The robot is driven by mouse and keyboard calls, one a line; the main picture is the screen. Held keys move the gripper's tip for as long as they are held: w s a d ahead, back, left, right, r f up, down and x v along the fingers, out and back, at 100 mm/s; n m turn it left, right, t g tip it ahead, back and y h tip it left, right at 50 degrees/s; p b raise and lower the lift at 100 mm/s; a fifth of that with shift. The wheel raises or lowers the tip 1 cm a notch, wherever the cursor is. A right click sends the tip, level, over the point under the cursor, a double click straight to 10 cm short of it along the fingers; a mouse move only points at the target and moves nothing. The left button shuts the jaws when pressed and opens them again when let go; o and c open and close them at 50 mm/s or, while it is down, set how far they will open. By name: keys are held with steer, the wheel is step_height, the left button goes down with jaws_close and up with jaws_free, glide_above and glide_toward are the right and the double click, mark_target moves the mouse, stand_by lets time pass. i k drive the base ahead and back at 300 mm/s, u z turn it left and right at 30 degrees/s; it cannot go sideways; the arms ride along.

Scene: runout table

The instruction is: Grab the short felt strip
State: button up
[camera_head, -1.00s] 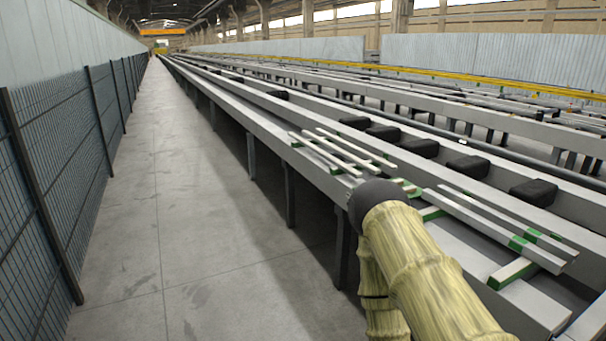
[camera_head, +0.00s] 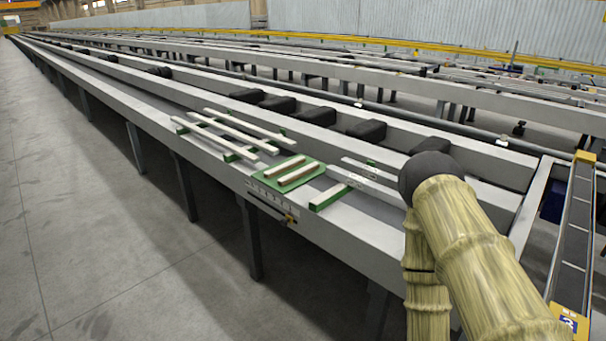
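Several green strips, which look like felt, lie on the grey runout table (camera_head: 375,232). One green strip with a pale side (camera_head: 329,197) lies near the front edge, left of my arm. Another green strip (camera_head: 240,155) lies partly under the pale bars farther left, and a small green end (camera_head: 182,128) shows beyond it. I cannot tell which one is the short felt strip. A green mat (camera_head: 258,188) bears short pale and brown bars (camera_head: 298,174). My sleeved arm covers part of the table at the right. My gripper is out of view.
Long pale bars (camera_head: 232,132) lie across the left strips. More bars (camera_head: 372,170) run behind my arm. Black blocks (camera_head: 318,115) line the trough behind. A narrow yellow-ended conveyor (camera_head: 575,225) stands at right. The floor (camera_head: 90,220) at left is clear.

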mark_target(290, 177)
steer(key=u, duration=0.35)
steer(key=i, duration=1.25)
steer(key=u, duration=0.05)
